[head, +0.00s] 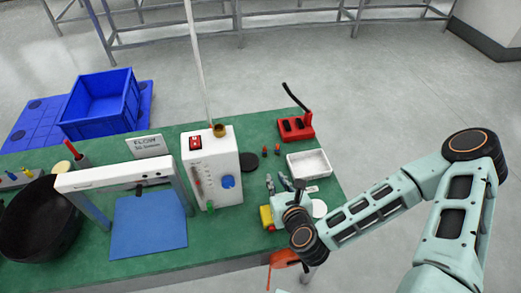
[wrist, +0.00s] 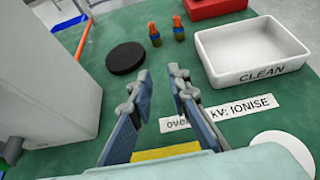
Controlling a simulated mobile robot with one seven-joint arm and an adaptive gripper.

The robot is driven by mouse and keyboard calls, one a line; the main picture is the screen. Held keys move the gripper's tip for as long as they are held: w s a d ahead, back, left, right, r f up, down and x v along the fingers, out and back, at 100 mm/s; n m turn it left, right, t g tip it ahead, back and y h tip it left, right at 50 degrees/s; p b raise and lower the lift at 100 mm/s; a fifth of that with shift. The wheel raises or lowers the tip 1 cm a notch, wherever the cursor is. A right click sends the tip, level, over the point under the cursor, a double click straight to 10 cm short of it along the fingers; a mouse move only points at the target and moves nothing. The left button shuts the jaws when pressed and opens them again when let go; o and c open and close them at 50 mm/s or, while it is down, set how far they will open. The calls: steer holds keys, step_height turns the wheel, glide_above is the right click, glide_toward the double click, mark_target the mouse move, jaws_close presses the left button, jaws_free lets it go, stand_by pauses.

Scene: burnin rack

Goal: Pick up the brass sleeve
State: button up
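A small brass-coloured ring, which looks like the brass sleeve (head: 219,130), is on top of the white instrument box (head: 211,168) in the head view. It sits at the foot of a thin white rod; I cannot tell whether it is around the rod or beside it. My gripper (head: 277,181) is to the right of the box and lower, over the green bench. In the wrist view my gripper (wrist: 159,82) is open, with only bench between its fingers. The sleeve is not in the wrist view; part of the box (wrist: 50,75) shows at left.
A white tray marked CLEAN (wrist: 252,50), a black disc (wrist: 126,58) and two small orange-topped pieces (wrist: 165,32) lie beyond my fingers. A red stand (head: 296,127) is at the back right. A white frame over a blue mat (head: 148,225) stands left of the box.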

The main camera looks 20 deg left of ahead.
mark_target(265, 149)
steer(key=shift+w+a+f+b, duration=0.3)
steer(key=shift+w+b, duration=0.15)
steer(key=shift+b, duration=0.5)
steer(key=w+a+b, duration=0.1)
steer(key=b, duration=0.1)
steer(key=w+b, duration=0.2)
steer(key=shift+a+b, duration=0.35)
steer(key=shift+a, duration=0.05)
steer(key=shift+w+a+b, duration=0.1)
steer(key=shift+w+b, duration=0.25)
steer(key=shift+b, duration=0.6)
steer(key=b, duration=0.2)
steer(key=w+b, duration=0.1)
steer(key=shift+a+b, duration=0.25)
steer(key=shift+b, duration=0.1)
steer(key=shift+w+b, duration=0.1)
steer(key=shift+b, duration=0.35)
steer(key=b, duration=0.2)
steer(key=shift+w+a+b, duration=0.1)
steer(key=shift+a+b, duration=0.2)
steer(key=shift+a, duration=0.05)
